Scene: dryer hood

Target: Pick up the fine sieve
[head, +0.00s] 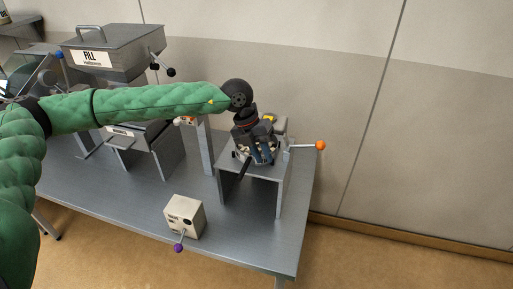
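My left arm reaches across from the left with its green sleeve. Its black gripper (256,156) points down over the grey stand (267,171) at the right end of the table. The gripper hides much of what is on the stand's top, and I cannot tell whether its fingers are open or shut. I cannot clearly make out the fine sieve; it may be hidden by the gripper or arm. My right gripper is not in view.
The grey table (140,202) runs along the wall. A hopper labelled FILL (118,55) stands at its left. A beige box (184,216) with a purple-knobbed lever sits near the front edge. An orange-knobbed lever (320,145) sticks out right of the stand.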

